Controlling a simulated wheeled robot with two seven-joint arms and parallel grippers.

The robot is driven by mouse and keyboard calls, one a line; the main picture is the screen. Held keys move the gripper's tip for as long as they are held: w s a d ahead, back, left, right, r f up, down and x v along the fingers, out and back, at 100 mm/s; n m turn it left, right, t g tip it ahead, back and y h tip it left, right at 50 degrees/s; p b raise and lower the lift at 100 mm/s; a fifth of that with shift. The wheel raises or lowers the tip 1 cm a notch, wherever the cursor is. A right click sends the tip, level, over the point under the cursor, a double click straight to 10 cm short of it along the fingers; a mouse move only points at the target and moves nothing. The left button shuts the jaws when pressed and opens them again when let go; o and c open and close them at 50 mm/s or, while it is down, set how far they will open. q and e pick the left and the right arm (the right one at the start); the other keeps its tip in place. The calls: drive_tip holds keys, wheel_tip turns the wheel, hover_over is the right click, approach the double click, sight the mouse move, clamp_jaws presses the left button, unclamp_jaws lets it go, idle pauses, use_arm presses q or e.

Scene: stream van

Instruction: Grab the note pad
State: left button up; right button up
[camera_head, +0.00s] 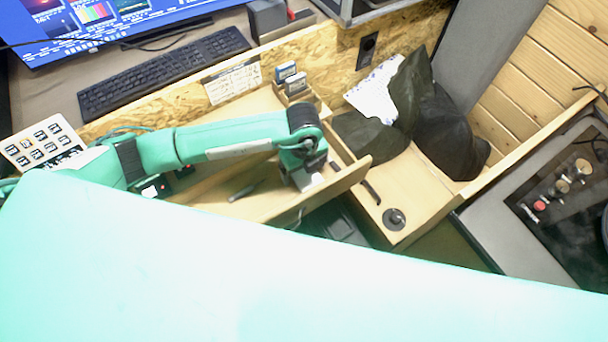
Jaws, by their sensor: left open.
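No note pad shows clearly. A white sheet with fine markings (375,93) lies partly behind dark green cloth-like items at the back right, and I cannot tell whether it is the pad. My left gripper (309,182) points down over the right end of an open wooden tray or drawer (262,208). It is open, and I see nothing held in it. The arm hides part of the tray. My right gripper is not in view.
A dark pen-like item (243,190) lies in the tray. Dark green cloth-like items (440,125) fill the wooden shelf's back. A keyboard (165,75) and monitor (90,25) stand upper left. A black control panel (565,190) is at right. My teal body covers the bottom.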

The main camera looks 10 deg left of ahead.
use_arm(q)
drive_tip(key=shift+c, duration=0.5)
drive_tip(key=c, duration=1)
drive_tip(key=shift+r, duration=0.15)
